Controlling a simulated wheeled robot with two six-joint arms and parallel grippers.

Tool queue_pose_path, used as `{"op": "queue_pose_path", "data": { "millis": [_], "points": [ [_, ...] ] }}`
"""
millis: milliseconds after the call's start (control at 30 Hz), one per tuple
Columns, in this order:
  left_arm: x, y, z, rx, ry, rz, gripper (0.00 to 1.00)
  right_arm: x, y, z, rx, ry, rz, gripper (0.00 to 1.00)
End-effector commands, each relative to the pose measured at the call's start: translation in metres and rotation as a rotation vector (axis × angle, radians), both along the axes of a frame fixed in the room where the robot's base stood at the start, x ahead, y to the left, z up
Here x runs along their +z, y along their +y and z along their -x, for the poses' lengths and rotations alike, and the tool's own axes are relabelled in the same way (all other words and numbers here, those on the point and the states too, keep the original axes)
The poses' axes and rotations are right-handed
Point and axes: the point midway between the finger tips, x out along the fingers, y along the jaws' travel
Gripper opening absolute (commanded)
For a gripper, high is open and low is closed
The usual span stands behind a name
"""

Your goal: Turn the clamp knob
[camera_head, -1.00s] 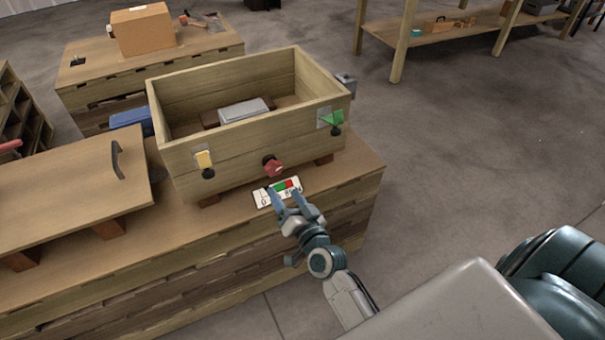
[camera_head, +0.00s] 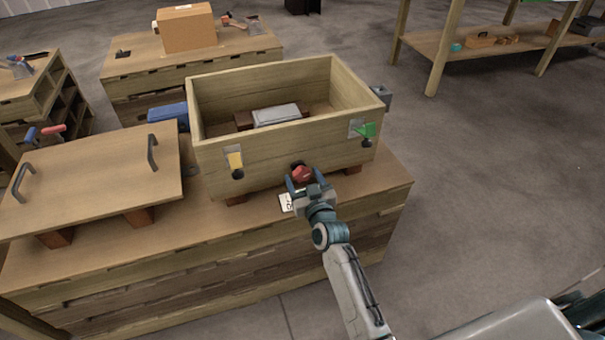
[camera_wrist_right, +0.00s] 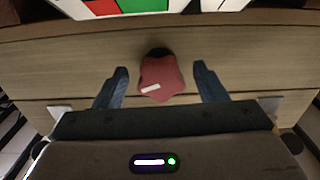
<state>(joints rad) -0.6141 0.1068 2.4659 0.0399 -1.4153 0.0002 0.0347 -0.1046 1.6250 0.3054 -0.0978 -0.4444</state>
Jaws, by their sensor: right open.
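The red clamp knob (camera_head: 301,174) sits on the front wall of the wooden box (camera_head: 285,165), low and right of its middle. It also shows in the right wrist view (camera_wrist_right: 162,77) as a red lobed knob with a white mark. My right gripper (camera_head: 301,182) is open in front of the box. In the right wrist view its two blue fingers (camera_wrist_right: 162,86) stand on either side of the knob, with a gap on each side. My left gripper is not in view.
A yellow tab (camera_head: 234,160) and a green tab (camera_head: 364,131) are on the box front. A label card (camera_head: 286,203) lies below, partly hidden by my gripper. A wooden lid with handles (camera_head: 95,185) rests at left. A grey block (camera_head: 276,115) is inside the box.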

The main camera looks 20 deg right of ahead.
Motion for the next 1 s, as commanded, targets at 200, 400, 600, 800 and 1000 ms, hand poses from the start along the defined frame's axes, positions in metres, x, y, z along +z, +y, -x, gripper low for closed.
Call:
{"op": "queue_pose_path", "data": {
  "millis": [200,400,600,800,1000],
  "points": [
    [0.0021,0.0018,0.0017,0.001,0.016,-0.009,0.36,0.0006,0.0,-0.012,-0.001,-0.002,-0.001,0.65],
    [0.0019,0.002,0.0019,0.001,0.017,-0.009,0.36,0.0002,0.0001,-0.0121,-0.001,-0.001,-0.001,0.65],
    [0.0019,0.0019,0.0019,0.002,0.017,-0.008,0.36,0.0001,0.0001,-0.0119,-0.001,-0.001,-0.001,0.32],
    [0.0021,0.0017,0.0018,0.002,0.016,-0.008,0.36,0.0001,0.0001,-0.0118,-0.001,-0.001,-0.003,0.2],
    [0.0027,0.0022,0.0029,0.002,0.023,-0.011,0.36,0.0003,0.0004,-0.0118,0.0,0.001,-0.049,0.2]
  ]
}}
